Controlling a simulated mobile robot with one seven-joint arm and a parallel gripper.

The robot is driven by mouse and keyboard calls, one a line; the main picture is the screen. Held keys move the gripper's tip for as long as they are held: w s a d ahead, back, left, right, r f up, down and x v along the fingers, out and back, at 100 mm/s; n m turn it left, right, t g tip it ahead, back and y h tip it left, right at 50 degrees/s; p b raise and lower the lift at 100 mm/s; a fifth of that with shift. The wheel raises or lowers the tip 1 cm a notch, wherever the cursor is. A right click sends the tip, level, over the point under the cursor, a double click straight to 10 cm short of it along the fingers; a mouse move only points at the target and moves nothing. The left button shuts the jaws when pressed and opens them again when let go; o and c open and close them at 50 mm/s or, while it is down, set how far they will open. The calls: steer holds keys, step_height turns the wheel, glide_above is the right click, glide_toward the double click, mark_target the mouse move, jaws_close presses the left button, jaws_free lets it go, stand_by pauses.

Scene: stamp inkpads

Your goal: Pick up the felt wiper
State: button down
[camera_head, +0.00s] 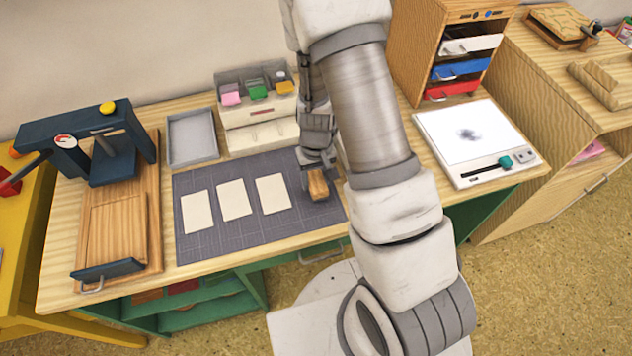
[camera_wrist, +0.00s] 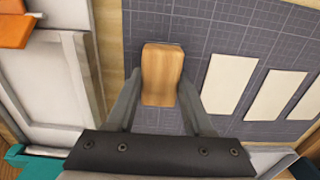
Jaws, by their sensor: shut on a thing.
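The felt wiper shows as a small wooden block (camera_head: 318,186) at the right end of the dark grey cutting mat (camera_head: 245,235). In the wrist view the wooden block (camera_wrist: 161,72) lies between my two fingers, its top facing the camera; any felt is hidden underneath. My gripper (camera_head: 316,172) is over the mat, pointing down, with its fingers shut on the block's sides; the wrist view shows the gripper (camera_wrist: 158,98) with a finger on each side. I cannot tell whether the block touches the mat or is slightly above it.
Several white cards (camera_head: 234,200) lie on the mat left of the block. A grey tray (camera_head: 192,137) and a white drawer box (camera_head: 262,135) stand behind. A press (camera_head: 107,150) is at left. A white pad unit (camera_head: 475,140) and a wooden drawer cabinet (camera_head: 440,35) are at right.

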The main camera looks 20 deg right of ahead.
mark_target(319, 177)
steer(key=r, duration=0.2)
steer(key=d+r, duration=0.1)
steer(key=shift+w, duration=0.25)
steer(key=w+d+r, duration=0.3)
steer(key=d+r, duration=0.3)
steer(key=d, duration=0.4)
steer(key=shift+w, duration=0.35)
steer(key=shift+r, duration=0.1)
steer(key=c, duration=0.9)
jaws_free()
steer(key=c, duration=0.6)
steer(key=shift+d, duration=0.1)
